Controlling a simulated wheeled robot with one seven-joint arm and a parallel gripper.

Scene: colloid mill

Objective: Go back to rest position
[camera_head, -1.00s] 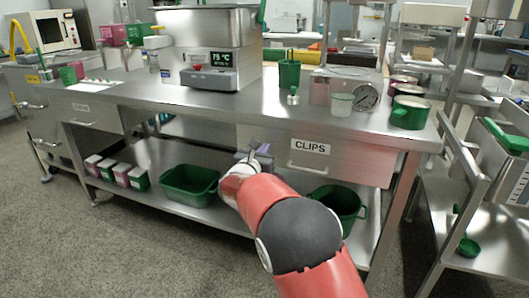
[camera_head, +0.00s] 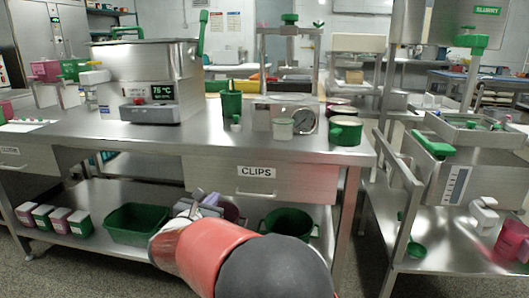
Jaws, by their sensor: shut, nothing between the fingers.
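My gripper (camera_head: 198,199) is at the far end of my red and dark grey arm, low in the middle of the picture. It is small and partly hidden behind my own wrist. It is shut, and I see nothing held in it. It appears in front of the steel bench, left of and below the drawer labelled CLIPS (camera_head: 257,182). I cannot tell its exact distance from the bench.
The steel bench (camera_head: 60,140) bears a heated tank (camera_head: 152,75), green cups and a dial gauge (camera_head: 304,121). Its lower shelf holds a green tub (camera_head: 137,224), a green pot (camera_head: 290,222) and several small boxes. A machine stand (camera_head: 460,250) is at right.

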